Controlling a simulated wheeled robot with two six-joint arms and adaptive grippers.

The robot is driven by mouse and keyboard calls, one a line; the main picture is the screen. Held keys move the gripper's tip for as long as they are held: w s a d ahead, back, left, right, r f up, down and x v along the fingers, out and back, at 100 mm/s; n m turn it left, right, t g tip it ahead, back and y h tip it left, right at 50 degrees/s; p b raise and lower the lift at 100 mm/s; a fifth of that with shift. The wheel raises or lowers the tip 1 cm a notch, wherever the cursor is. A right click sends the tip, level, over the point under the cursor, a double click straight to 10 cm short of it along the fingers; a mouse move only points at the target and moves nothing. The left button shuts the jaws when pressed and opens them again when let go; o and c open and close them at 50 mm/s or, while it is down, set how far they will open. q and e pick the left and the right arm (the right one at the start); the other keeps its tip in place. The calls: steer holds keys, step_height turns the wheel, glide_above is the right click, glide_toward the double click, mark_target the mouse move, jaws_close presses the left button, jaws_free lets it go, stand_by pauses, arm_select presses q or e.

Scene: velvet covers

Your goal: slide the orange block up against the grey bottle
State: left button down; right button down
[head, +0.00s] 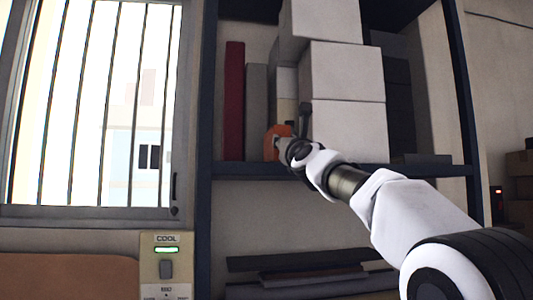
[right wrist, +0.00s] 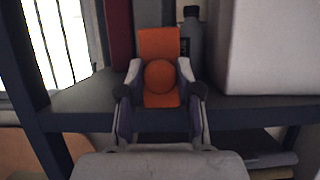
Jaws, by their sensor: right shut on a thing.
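The orange block (right wrist: 158,44) stands upright on the shelf in the right wrist view, with a round orange knob on its front. My right gripper (right wrist: 160,76) is shut on it, one finger at each side of the knob. In the head view the block (head: 271,143) is partly hidden behind my right gripper (head: 284,146). The grey bottle (right wrist: 193,42) stands just right of the block and a little farther back; I cannot tell whether they touch. The bottle (head: 305,117) also shows in the head view, its lower part hidden. My left gripper is not in view.
White boxes (head: 345,128) are stacked right of the bottle. A red book (head: 234,100) and a grey one (head: 256,108) stand at the left. The shelf board (right wrist: 85,96) is clear at its front left. A shelf post (head: 203,120) bounds the left side.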

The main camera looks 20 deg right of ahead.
steer(key=shift+r, duration=0.15)
steer(key=c, duration=0.8)
jaws_free()
steer(key=shift+s+a, duration=0.1)
steer(key=shift+a, duration=0.05)
steer(key=shift+s, duration=0.1)
steer(key=v, duration=0.7)
